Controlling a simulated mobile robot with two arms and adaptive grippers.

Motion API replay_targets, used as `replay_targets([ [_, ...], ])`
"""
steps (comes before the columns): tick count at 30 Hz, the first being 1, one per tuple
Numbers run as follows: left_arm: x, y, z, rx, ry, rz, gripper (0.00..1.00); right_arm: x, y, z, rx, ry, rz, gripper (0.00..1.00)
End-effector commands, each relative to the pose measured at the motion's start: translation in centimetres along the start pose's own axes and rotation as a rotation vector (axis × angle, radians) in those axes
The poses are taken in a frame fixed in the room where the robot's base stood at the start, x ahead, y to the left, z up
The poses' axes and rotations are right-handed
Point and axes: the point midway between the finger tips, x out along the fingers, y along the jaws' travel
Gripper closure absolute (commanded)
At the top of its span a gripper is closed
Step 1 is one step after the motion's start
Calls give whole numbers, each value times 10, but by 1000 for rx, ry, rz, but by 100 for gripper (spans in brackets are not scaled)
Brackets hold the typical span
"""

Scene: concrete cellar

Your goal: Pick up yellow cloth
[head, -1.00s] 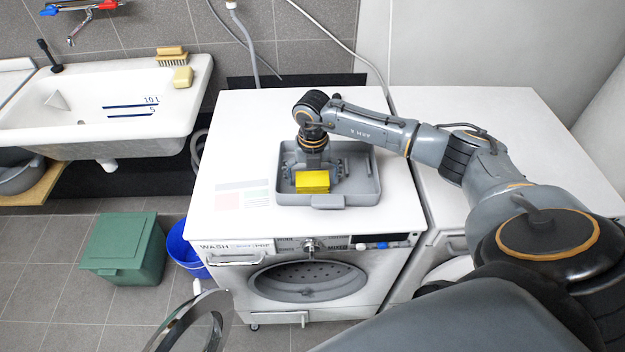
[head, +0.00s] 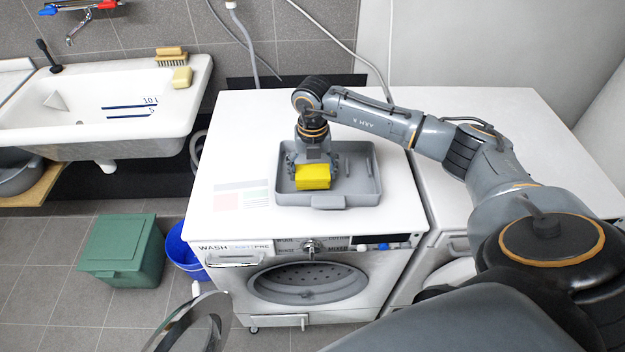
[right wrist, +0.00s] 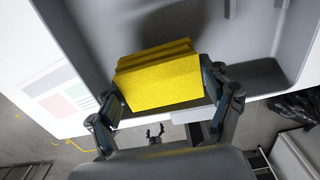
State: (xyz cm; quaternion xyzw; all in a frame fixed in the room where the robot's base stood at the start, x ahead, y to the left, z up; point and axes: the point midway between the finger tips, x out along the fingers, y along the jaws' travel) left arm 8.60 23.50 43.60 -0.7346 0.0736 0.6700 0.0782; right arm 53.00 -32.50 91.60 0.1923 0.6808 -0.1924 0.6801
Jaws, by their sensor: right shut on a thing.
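The yellow cloth (head: 313,177) is a folded block over the grey tray (head: 352,199) on the washing machine. In the right wrist view the cloth (right wrist: 160,84) sits between the two fingers of my right gripper (right wrist: 165,105). My right gripper (head: 314,170) is shut on the cloth and points down at the tray. The cloth's shadow falls on the tray floor beside it in the right wrist view, and it appears lifted a little. The gripper hides part of the cloth's back in the head view. My left gripper is not in view.
The tray has raised walls and stands on the white washing machine (head: 235,150). A white sink (head: 100,105) with soap and a brush is at the left. A green bin (head: 122,250) and a blue bucket (head: 183,250) stand on the floor. The machine top around the tray is clear.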

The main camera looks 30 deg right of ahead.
Motion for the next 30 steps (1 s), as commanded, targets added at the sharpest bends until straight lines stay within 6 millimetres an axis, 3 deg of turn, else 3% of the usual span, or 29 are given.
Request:
replay_targets([
  [9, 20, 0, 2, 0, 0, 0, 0, -61, 3, -50, -6, -6, 3, 47],
  [18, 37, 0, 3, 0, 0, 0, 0, -90, 7, -116, -4, -3, 1, 47],
  [24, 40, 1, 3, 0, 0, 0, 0, -101, 8, -136, -1, -2, 2, 47],
  [30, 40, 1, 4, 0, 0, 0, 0, -103, 8, -140, -7, -1, 0, 47],
])
